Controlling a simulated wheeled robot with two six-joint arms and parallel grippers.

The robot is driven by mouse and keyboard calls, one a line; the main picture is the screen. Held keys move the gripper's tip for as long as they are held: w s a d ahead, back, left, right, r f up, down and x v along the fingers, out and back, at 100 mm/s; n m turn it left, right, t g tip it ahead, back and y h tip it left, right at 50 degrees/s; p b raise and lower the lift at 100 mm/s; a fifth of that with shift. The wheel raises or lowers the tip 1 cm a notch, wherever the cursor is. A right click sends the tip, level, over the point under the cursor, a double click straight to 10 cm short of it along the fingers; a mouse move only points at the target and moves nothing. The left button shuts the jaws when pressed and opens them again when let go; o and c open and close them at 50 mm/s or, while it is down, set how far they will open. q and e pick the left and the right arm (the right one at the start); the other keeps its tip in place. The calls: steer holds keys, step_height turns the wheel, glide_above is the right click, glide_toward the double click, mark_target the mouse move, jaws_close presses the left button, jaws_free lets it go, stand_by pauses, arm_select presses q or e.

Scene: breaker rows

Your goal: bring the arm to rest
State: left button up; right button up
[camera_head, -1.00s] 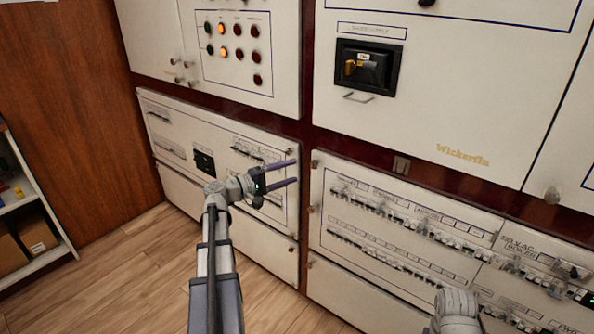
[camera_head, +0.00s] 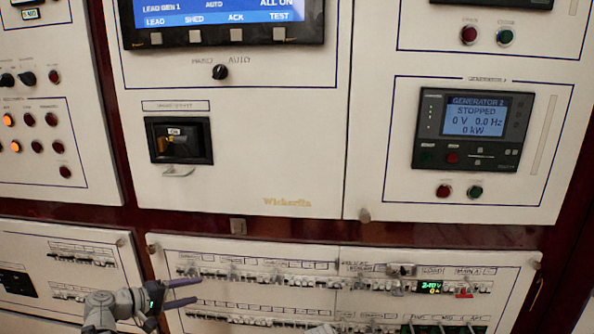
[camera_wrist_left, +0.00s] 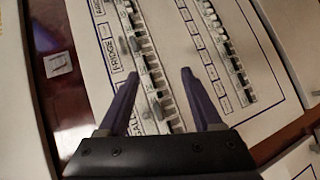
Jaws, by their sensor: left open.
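My left gripper (camera_head: 182,293) is at the lower left of the head view, its two purple-grey fingers pointing right. It is open and empty, in front of the left end of the breaker panel (camera_head: 215,249). In the left wrist view the open fingers (camera_wrist_left: 160,75) stand apart over the panel, with a row of breakers (camera_wrist_left: 150,65) showing between them. I cannot tell from the pictures how far the tips are from the breakers. A small piece of my right arm may show at the bottom edge of the head view; its gripper is not visible.
Above the breakers are a recessed switch (camera_head: 180,140), a HAND/AUTO knob (camera_head: 220,72) and a blue display (camera_head: 220,12). A generator screen (camera_head: 474,118) reading STOPPED is at the right. Indicator lamps (camera_head: 30,132) are at the left. A green readout (camera_head: 430,285) sits among the breakers.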

arm_select(q)
steer(key=s+d+f+m+g, duration=0.2)
steer(key=d+f, duration=0.1)
steer(key=d, duration=0.3)
steer(key=s+d+f+m+g, duration=0.1)
steer(key=s+d+f+g, duration=0.15)
steer(key=d, duration=0.35)
steer(key=s+d+f+m+g+y, duration=0.35)
steer(key=s+d+m+y, duration=0.2)
steer(key=s, duration=0.25)
steer(key=s+d+f+m+g+y, duration=0.2)
steer(key=s+d+f+m+y, duration=0.25)
steer(key=s+d+y, duration=0.35)
step_height(320, 180, up, 28)
steer(key=a+n+h+p, duration=0.1)
steer(key=h+p, duration=0.1)
steer(key=p, duration=2.7)
steer(key=shift+s+a+r, duration=0.15)
steer(key=shift+s+r, duration=0.1)
steer(key=shift+s, duration=0.1)
arm_select(e)
step_height(320, 180, up, 29)
steer(key=shift+r, duration=0.15)
arm_select(q)
steer(key=shift+h, duration=0.25)
